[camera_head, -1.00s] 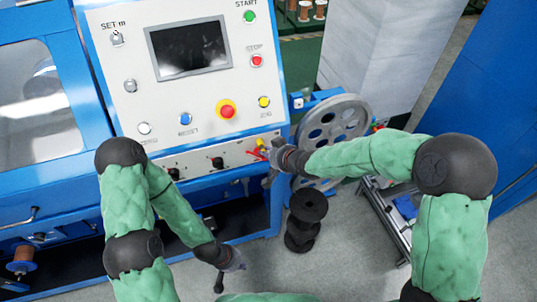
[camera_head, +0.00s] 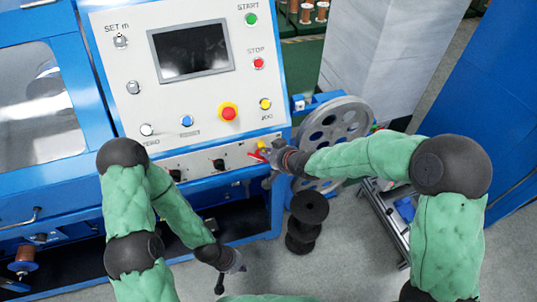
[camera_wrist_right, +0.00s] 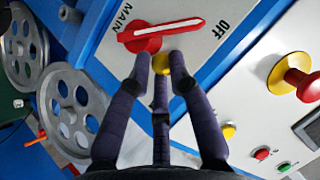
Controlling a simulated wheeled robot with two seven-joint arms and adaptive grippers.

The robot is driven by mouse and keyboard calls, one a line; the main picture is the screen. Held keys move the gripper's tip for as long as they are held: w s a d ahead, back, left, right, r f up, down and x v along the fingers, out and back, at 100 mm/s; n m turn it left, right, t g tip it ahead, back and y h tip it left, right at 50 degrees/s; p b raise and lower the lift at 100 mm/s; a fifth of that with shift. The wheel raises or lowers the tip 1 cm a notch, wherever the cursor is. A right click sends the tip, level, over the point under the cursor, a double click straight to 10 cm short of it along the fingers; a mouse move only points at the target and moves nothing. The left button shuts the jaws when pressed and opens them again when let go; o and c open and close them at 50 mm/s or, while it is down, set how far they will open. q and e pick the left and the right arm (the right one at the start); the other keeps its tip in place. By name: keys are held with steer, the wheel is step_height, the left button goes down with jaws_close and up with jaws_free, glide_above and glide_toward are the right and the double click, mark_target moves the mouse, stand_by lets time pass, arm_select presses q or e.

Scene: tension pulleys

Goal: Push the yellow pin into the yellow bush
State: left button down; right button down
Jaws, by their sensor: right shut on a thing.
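My right gripper (camera_wrist_right: 161,68) is shut on a small yellow piece (camera_wrist_right: 161,62), which looks like the yellow pin and is mostly hidden by the dark fingers. In the head view this gripper (camera_head: 268,157) is at the lower right of the machine's panel, next to the red main switch. I cannot make out a separate yellow bush; the fingers and the pin may cover it, so I cannot tell whether the two touch. My left gripper (camera_head: 238,263) hangs low in front of the machine, away from the panel, its fingers too small to read.
The red main switch (camera_wrist_right: 160,34) lies just beyond the right fingertips. A red-and-yellow stop button (camera_head: 228,113) and a yellow button (camera_head: 265,104) sit higher on the panel. A grey spoked wheel (camera_head: 334,131) and black spools (camera_head: 305,222) stand close to the right arm.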

steer(key=shift+w+r, duration=0.25)
steer(key=shift+r, duration=0.1)
steer(key=c, duration=1.1)
jaws_free()
steer(key=shift+w, duration=0.1)
steer(key=shift+o, duration=0.2)
steer(key=shift+f, duration=0.2)
steer(key=v, duration=1.2)
steer(key=shift+f, duration=0.15)
